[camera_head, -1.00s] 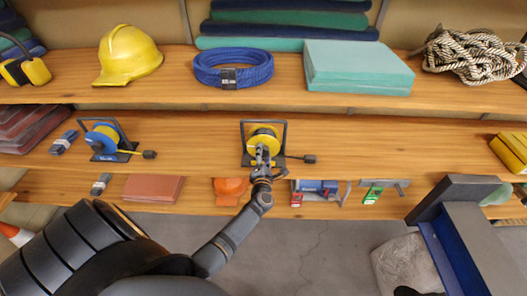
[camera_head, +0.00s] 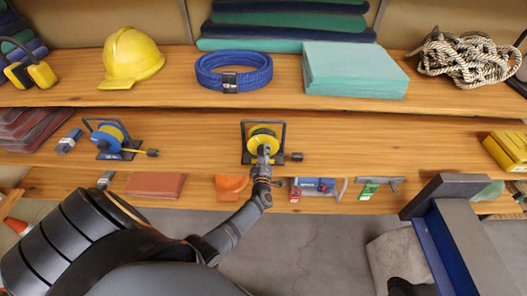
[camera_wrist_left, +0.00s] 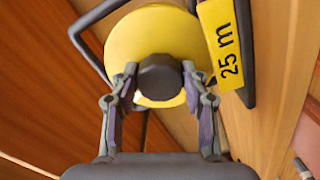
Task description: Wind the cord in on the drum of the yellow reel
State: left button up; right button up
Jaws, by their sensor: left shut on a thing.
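The yellow reel (camera_head: 262,131) stands in its dark frame on the middle shelf, at the centre of the head view. Its yellow drum (camera_wrist_left: 150,32) and a yellow "25 m" label (camera_wrist_left: 222,45) fill the upper wrist view. My left gripper (camera_head: 264,152) reaches the reel's front. In the wrist view, its fingers (camera_wrist_left: 160,88) are shut on a dark round knob (camera_wrist_left: 159,75) in front of the drum. The cord's dark end piece (camera_head: 294,157) lies just right of the reel. How much cord is on the drum is hard to see. My right gripper is not in view.
A blue reel (camera_head: 108,136) stands on the same shelf to the left. A yellow box (camera_head: 508,150) is at the far right. Tools and an orange item (camera_head: 232,184) lie on the shelf below. A grey and blue block (camera_head: 455,225) stands at the lower right.

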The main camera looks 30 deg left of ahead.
pick_arm(q)
jog(key=m+p, duration=0.1)
jog(key=m, duration=0.4)
jog(key=shift+f+p, duration=0.15)
jog(key=shift+p, duration=0.15)
jog(key=shift+s+m, duration=0.1)
jog(key=shift+m, duration=0.2)
jog(key=o, duration=1.2)
jog(key=shift+c, duration=0.2)
jog(key=v, duration=1.2)
